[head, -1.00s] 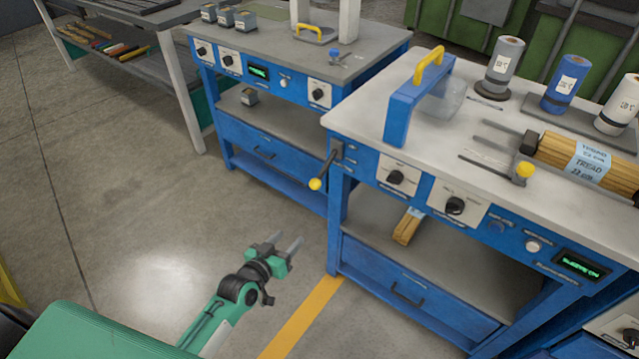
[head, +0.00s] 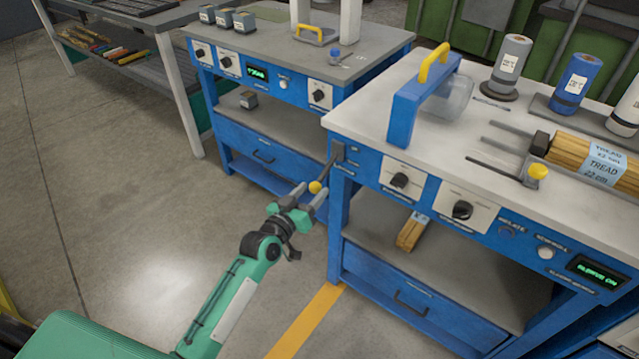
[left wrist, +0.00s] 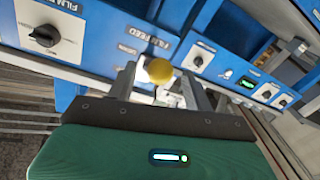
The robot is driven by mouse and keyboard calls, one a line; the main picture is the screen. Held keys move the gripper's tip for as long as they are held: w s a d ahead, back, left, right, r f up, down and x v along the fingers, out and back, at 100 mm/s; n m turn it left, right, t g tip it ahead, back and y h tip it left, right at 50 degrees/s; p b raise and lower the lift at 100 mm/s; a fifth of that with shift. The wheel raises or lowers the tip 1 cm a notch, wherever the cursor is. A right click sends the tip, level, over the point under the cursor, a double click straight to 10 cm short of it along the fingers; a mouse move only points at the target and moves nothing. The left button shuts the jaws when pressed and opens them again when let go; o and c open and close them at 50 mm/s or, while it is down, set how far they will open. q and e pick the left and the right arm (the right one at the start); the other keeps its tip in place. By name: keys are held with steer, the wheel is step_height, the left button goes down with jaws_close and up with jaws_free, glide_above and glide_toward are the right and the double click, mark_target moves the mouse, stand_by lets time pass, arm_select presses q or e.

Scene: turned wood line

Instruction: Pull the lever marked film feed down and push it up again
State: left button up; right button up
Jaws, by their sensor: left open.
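The film feed lever is a dark rod with a yellow ball knob (head: 315,187) on the left end of the near blue bench's front. It slants out and down from its mount (head: 338,152). In the left wrist view the knob (left wrist: 160,71) sits between the fingers, under a label reading FILM FEED (left wrist: 146,37). My left gripper (head: 308,196) is open, with its fingers on either side of the knob. I cannot tell whether either finger touches it. The left gripper also shows in the left wrist view (left wrist: 163,88). My right gripper is not in view.
The near bench (head: 477,142) has dials, buttons and a lit display (head: 597,272) on its front. A blue frame with a yellow handle (head: 408,110) and wrapped wood (head: 592,160) stand on top. Another blue bench (head: 262,142) stands behind left. The floor at left is clear.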

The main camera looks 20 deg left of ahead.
mark_target(320, 183)
arm_select(q)
steer(key=shift+x, duration=2.35)
jaws_close()
